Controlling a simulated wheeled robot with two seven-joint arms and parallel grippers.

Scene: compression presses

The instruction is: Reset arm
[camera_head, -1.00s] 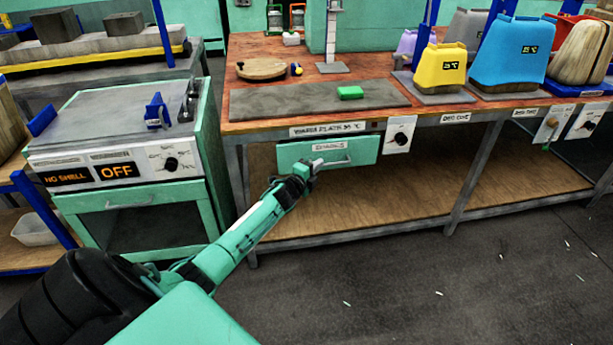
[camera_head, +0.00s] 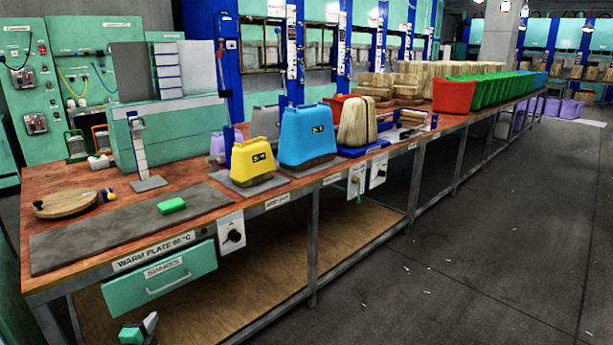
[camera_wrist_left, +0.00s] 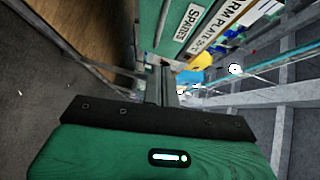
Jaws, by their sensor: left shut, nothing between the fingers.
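My left gripper (camera_head: 148,324) shows at the bottom left of the head view, below the drawer. In the left wrist view its fingers (camera_wrist_left: 169,88) are together with nothing between them. The green drawer (camera_head: 130,294) under the table has a grey bar handle and a label plate; it looks closed. My gripper appears apart from the handle. In the left wrist view the drawer front (camera_wrist_left: 148,38) shows at the top with its label. My right gripper is in neither view.
The wooden-topped table (camera_head: 40,196) carries a grey warm plate (camera_head: 100,237) with a green block (camera_head: 171,205). Yellow (camera_head: 253,163) and blue (camera_head: 307,138) containers and a red bin (camera_head: 454,95) stand farther along. The floor to the right is open.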

